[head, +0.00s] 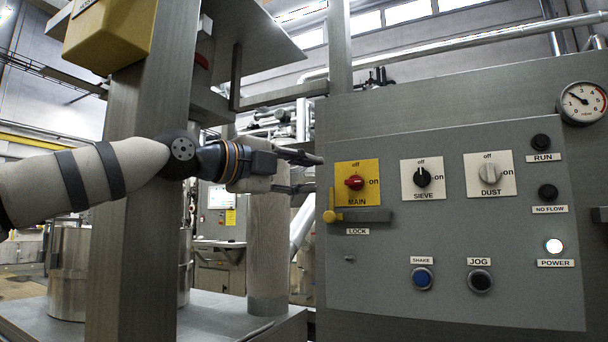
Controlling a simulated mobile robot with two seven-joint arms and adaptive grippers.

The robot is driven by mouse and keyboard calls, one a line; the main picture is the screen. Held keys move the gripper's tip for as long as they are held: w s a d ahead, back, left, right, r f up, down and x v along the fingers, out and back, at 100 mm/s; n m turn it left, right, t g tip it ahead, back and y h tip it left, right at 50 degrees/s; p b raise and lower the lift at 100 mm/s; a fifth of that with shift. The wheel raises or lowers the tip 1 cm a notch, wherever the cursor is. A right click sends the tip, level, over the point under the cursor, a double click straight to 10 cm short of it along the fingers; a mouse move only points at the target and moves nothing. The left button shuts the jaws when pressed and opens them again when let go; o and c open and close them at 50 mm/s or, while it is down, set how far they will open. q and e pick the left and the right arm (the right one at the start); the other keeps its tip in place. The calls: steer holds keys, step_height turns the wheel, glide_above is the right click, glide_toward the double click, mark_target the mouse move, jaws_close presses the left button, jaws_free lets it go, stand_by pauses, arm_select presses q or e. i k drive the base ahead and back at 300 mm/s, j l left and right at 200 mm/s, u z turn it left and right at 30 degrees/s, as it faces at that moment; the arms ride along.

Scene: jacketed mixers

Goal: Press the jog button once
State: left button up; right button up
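The jog button (480,281) is a round dark button with a metal ring, low on the grey control panel (400,300), under a white JOG label (479,261). My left gripper (319,174) comes in from the left and points right, with its fingertips by the panel's left edge. Its two fingers are apart and nothing shows between them. It is up and to the left of the jog button, well apart from it in the picture. I cannot tell whether its fingertips touch anything. My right gripper is not in view.
A blue SHAKE button (421,278) sits just left of the jog button. Above are the red MAIN switch (355,182), a lock bar (365,216) with a yellow knob, and the SIEVE (422,177) and DUST (490,174) knobs. The white POWER lamp (553,246) is lit.

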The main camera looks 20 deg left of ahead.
mark_target(480, 280)
steer(key=k, duration=1)
